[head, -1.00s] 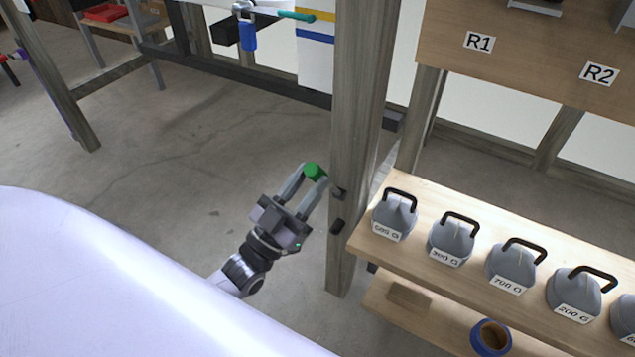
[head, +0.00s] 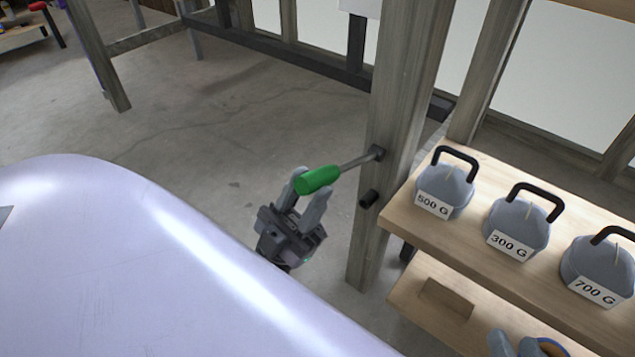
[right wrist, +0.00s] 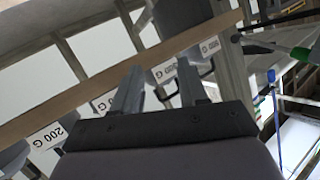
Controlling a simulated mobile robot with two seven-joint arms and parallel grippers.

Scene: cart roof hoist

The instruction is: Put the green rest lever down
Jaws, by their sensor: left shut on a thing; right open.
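The green rest lever (head: 318,180) has a green handle on a grey rod, which runs to a dark pivot on a wooden post. In the head view the handle slants down to the left from the pivot. My left gripper (head: 308,188) is shut on the handle. A green handle also shows at the right of the right wrist view (right wrist: 300,53). My right gripper (right wrist: 163,78) is open and empty in its wrist view, with weights behind its fingers. Grey finger-like parts at the bottom right of the head view seem to be its tips.
A short black peg (head: 369,198) sticks out of the post (head: 400,110) below the pivot. A wooden shelf (head: 455,235) at the right carries several grey labelled weights, such as the 500 G one (head: 443,190). A pale smooth surface (head: 130,260) fills the lower left. Open floor lies behind.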

